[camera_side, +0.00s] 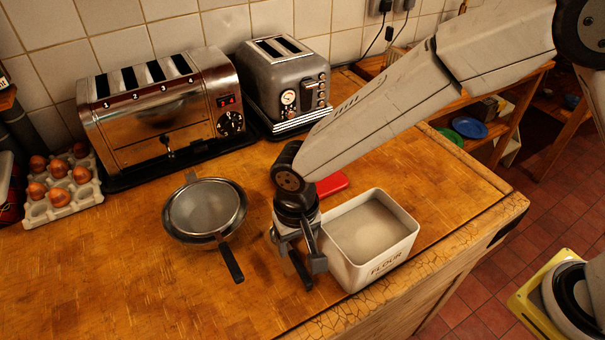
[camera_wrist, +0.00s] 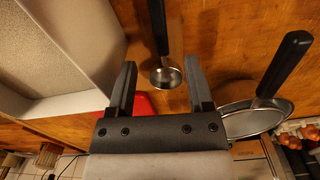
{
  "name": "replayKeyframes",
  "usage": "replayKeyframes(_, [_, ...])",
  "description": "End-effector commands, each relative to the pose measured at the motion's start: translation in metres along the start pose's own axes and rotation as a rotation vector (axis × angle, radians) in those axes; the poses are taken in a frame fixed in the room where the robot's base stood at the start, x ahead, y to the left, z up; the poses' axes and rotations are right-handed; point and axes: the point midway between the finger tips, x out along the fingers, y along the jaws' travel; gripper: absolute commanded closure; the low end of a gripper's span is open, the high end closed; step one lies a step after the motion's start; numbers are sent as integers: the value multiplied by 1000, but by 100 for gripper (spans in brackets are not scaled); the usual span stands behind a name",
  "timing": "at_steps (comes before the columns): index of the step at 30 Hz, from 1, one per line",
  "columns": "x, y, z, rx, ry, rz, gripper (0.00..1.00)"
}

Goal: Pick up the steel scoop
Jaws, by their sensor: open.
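The steel scoop (camera_wrist: 167,75) lies on the wooden worktop in the wrist view. It has a small round steel bowl, and its black handle (camera_wrist: 157,25) points to the top of the picture. My gripper (camera_wrist: 159,62) is open. Its two fingers stand to the left and right of the scoop, with a gap on each side, and nothing is held. In the side view my gripper (camera_side: 312,275) points down close to the worktop, just left of the flour tin. There the scoop is mostly hidden by my gripper, and I cannot make it out clearly.
A white flour tin (camera_side: 372,266) stands close on the right. A sieve (camera_side: 205,210) with a black handle lies left. A red object (camera_side: 332,184) is behind my gripper. Two toasters (camera_side: 160,115) and an egg tray (camera_side: 62,208) stand further back. The left front worktop is clear.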

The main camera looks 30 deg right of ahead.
Motion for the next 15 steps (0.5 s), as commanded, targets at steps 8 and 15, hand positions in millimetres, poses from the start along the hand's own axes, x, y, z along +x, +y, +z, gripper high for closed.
replayKeyframes(8, [13, 0, 0, 0, 1, -1, 34])
replayKeyframes(15, [20, 0, 0, 0, 1, -1, 34])
